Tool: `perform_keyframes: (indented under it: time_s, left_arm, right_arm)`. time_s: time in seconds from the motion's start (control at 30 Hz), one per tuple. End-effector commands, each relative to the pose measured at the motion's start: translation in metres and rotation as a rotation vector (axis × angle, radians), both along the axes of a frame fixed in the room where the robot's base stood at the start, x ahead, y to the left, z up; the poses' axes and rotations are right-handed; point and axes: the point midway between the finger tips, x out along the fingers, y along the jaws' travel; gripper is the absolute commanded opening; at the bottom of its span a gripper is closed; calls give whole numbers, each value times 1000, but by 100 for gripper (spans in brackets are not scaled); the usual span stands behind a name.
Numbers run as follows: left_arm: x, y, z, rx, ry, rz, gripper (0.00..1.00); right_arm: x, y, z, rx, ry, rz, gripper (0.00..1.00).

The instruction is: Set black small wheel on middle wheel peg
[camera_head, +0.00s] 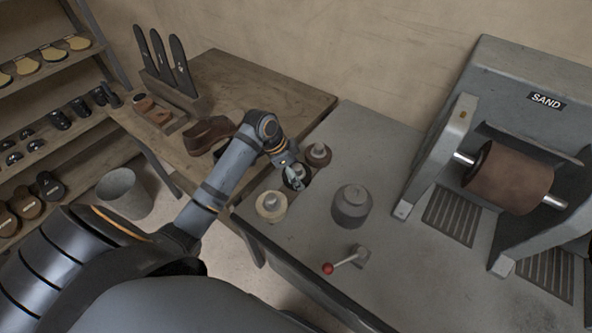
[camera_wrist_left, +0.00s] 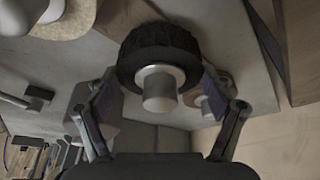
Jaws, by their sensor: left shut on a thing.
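The black small wheel (camera_wrist_left: 158,45), dark and rough-rimmed with a pale metal hub, sits between my left gripper's fingers (camera_wrist_left: 160,85) in the left wrist view. In the head view my left gripper (camera_head: 294,177) is shut on this black wheel (camera_head: 303,184), at the middle of the row on the grey bench top. A cream wheel (camera_head: 271,207) lies on the nearer side and a brown wheel (camera_head: 319,154) on the farther side. The middle peg is hidden under the black wheel and gripper, and I cannot tell whether the wheel is seated. My right gripper is out of view.
A grey capped cylinder (camera_head: 352,206) and a red-knobbed lever (camera_head: 345,261) stand on the bench right of the wheels. The sanding drum (camera_head: 508,177) is farther right. A brown shoe (camera_head: 207,134) lies on the wooden table at the left.

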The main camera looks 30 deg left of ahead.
Motion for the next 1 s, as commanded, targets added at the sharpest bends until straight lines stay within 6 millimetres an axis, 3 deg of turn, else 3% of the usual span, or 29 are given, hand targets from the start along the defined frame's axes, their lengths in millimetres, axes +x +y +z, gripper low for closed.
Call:
perform_keyframes:
  time_s: [0.9,0.93,1.0]
  left_arm:
    - [0,0,-13,0,-1,0,41]
    - [0,0,-13,0,-1,0,85]
    - [0,0,-13,0,-1,0,94]
  right_arm:
    - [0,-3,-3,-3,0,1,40]
    - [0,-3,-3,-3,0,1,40]
    - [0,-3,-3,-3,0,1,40]
